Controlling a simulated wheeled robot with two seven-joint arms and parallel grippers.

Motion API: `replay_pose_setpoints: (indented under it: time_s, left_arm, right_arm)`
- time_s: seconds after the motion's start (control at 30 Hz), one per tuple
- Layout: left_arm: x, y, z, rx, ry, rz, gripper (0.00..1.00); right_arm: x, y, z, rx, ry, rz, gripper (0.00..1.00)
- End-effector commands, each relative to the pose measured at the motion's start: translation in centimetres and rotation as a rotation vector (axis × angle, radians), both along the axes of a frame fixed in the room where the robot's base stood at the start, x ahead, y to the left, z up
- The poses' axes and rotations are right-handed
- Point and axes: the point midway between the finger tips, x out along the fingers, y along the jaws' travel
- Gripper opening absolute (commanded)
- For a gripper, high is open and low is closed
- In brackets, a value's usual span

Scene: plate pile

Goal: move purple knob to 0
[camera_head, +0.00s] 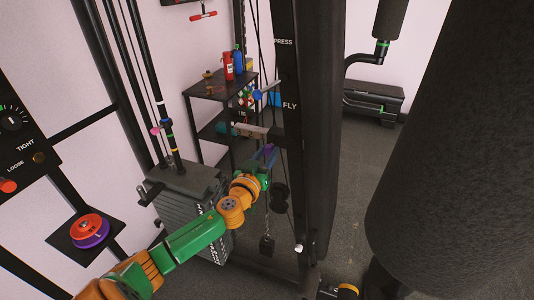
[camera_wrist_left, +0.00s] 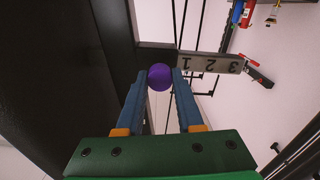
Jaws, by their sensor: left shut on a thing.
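The purple knob (camera_wrist_left: 160,77) is a round ball between the blue fingertips of my left gripper (camera_wrist_left: 162,79) in the left wrist view. The gripper is shut on it, with a finger at each side. In the head view my left gripper (camera_head: 265,154) is beside the black upright of the machine, and the knob is hard to pick out there. A pale scale plate (camera_wrist_left: 210,63) with the digits 3, 2 and 1 lies right beside the knob in the wrist view, upside down. No 0 can be read on it. My right gripper is not in view.
The black upright (camera_head: 310,120) marked PRESS and FLY stands right of my left gripper. A weight stack (camera_head: 190,205) is below left. A shelf (camera_head: 215,92) with bottles stands behind. A dark padded cylinder (camera_head: 460,150) fills the right side.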

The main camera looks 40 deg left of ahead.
Motion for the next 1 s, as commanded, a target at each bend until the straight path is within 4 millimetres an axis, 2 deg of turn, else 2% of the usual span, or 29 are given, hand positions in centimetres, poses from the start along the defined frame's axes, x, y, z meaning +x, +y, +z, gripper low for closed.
replay_pose_setpoints:
  time_s: [0.8,1.0]
  left_arm:
    - [0.0,0.0,-0.1,0.000,0.001,0.000,0.00]
    - [2.2,0.6,-0.2,-0.002,-0.003,0.002,0.00]
  right_arm:
    - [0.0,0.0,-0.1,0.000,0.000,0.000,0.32]
    - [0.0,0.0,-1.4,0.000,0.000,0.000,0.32]
